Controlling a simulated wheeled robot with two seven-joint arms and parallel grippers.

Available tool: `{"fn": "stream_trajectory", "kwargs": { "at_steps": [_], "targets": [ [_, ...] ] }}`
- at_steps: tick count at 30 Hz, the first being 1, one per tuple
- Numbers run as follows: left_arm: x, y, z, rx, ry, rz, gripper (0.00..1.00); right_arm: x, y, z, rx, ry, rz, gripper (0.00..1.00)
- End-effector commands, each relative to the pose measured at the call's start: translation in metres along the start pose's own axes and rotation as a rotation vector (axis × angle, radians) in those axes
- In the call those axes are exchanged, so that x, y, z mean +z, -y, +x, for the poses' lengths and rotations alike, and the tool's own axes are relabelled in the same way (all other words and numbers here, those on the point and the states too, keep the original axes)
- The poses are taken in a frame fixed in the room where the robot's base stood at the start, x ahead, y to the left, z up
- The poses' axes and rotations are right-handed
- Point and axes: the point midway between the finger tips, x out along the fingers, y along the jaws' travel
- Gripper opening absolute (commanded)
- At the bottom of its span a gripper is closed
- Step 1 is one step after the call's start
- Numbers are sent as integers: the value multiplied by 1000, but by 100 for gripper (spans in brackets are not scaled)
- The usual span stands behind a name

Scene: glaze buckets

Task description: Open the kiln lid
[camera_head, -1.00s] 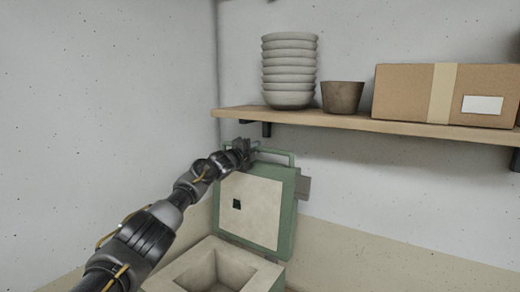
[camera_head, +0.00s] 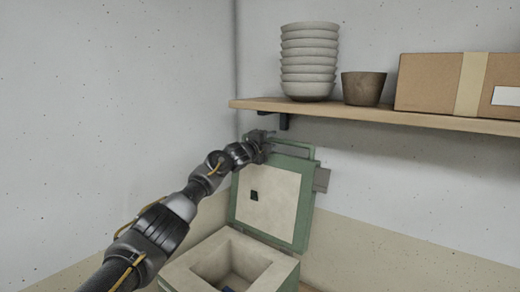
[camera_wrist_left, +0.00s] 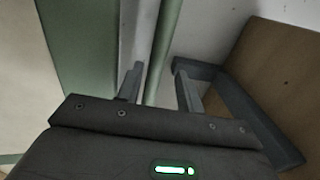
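The green kiln lid (camera_head: 302,208) stands upright, swung up from the kiln body (camera_head: 186,272), its pale inner face toward me with a small dark mark. The kiln's square opening is uncovered. A green bar handle (camera_head: 295,147) runs along the lid's top edge. My left gripper (camera_head: 265,140) is at the left end of this handle. In the left wrist view the green bar (camera_wrist_left: 164,50) passes between my two fingers (camera_wrist_left: 160,84), which stand apart with a gap beside the bar. My right gripper is in neither view.
A wooden shelf (camera_head: 375,113) on dark brackets is above the lid. It carries stacked bowls (camera_head: 309,62), a brown pot (camera_head: 363,88) and a cardboard box (camera_head: 430,82). A wall corner rises behind my left gripper.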

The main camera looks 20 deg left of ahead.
Motion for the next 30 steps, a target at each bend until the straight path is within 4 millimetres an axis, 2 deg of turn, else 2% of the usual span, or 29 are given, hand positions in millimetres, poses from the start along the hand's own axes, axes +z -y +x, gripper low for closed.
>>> {"fn": "stream_trajectory", "kwargs": {
  "at_steps": [1,5,18,24,30],
  "targets": [
    [1,-5,-6,-2,0,1,37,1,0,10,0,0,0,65],
    [1,-6,-22,-3,2,4,37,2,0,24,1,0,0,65],
    [2,-3,-87,-2,3,2,37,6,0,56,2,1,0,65],
    [1,-1,-100,-1,4,2,37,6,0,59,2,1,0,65],
    [1,1,-101,-2,3,2,37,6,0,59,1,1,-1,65]
  ]
}}
